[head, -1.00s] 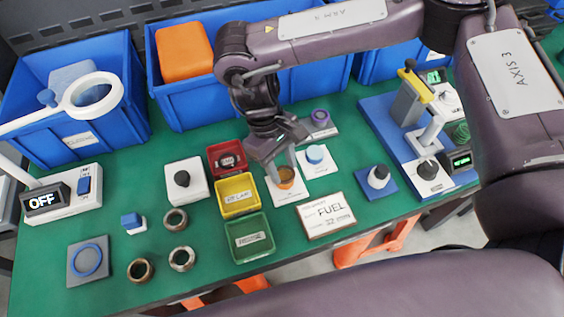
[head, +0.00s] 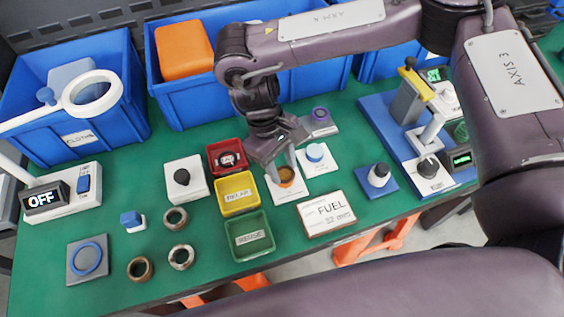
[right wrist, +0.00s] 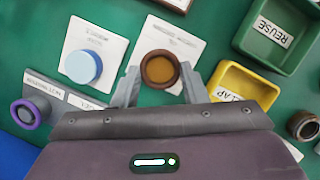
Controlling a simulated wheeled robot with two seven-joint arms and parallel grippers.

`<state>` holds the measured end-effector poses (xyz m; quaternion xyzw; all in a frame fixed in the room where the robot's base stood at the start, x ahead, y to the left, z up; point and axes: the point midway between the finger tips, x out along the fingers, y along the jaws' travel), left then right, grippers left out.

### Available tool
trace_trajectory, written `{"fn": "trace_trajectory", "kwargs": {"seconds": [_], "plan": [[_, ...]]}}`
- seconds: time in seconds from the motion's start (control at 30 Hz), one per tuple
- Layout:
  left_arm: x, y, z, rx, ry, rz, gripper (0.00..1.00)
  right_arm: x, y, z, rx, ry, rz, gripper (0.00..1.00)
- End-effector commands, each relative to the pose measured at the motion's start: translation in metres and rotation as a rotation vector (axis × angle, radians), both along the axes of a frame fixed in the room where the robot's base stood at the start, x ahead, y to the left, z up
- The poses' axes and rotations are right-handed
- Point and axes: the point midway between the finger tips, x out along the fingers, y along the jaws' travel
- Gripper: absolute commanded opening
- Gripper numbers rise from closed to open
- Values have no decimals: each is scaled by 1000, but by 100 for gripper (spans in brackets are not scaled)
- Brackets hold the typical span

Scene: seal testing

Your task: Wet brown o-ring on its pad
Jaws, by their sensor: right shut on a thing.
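The brown o-ring (right wrist: 160,68) shows as a dark brown ring around an amber centre in the right wrist view. It appears to lie on the round orange pad (head: 286,182), which stands on a white card (head: 287,195). My right gripper (head: 282,171) points down at this pad. In the right wrist view its two fingers (right wrist: 161,82) flank the brown ring, and the gripper is shut on it. The exact finger contact is hard to see. My left gripper is not in view.
Red (head: 227,157), yellow (head: 238,192) and green (head: 250,236) trays lie just left. A FUEL sign (head: 327,214) is in front. Loose brownish rings (head: 181,257) lie front left.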

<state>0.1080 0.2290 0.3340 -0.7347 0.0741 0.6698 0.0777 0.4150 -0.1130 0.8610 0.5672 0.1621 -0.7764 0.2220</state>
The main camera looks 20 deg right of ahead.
Motion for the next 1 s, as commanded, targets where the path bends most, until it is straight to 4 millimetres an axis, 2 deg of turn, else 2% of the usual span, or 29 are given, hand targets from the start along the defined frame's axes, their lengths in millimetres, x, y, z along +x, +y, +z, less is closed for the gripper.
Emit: {"fn": "trace_trajectory", "kwargs": {"seconds": [1.0], "plan": [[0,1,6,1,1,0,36,0,0,-1,1,2,1,26]]}}
